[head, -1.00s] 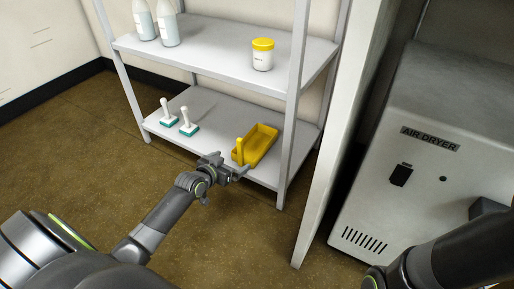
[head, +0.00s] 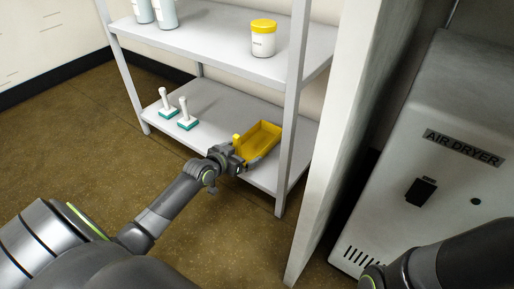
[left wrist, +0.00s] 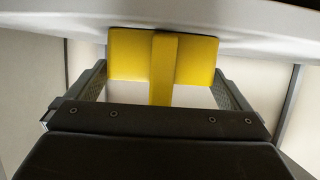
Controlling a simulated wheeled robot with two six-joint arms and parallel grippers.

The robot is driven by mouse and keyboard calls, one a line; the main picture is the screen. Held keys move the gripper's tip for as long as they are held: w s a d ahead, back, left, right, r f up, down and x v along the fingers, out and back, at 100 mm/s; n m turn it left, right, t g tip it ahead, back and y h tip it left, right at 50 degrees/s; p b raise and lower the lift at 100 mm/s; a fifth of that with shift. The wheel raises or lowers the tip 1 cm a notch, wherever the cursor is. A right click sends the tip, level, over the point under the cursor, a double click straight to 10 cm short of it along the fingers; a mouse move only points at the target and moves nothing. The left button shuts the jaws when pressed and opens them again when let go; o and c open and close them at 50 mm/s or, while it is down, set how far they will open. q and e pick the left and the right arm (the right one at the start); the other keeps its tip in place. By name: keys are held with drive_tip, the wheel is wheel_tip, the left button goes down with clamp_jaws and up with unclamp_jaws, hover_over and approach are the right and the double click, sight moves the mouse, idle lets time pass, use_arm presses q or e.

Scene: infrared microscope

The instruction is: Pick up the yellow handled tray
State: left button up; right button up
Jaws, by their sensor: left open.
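The yellow handled tray (head: 262,139) sits on the lower shelf of the rack, near its front right. My left gripper (head: 238,158) is at the handle end of the tray, at the shelf's front edge. In the left wrist view the handle (left wrist: 163,70) stands between the two open fingers (left wrist: 162,85), with a gap on each side. The tray body (left wrist: 197,60) is behind it. My right arm shows at lower right in the head view, but its gripper is out of view.
Two white-handled tools with teal bases (head: 187,122) stand left on the lower shelf (head: 215,104). Above, the upper shelf (head: 215,50) holds a yellow-lidded jar (head: 263,40) and bottles. A rack post (head: 290,120) rises right of the tray, beside a wall panel and an air dryer (head: 440,150).

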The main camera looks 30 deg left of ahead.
use_arm(q)
drive_tip(key=c, duration=0.8)
drive_tip(key=shift+r, duration=0.1)
drive_tip(key=shift+r, duration=0.1)
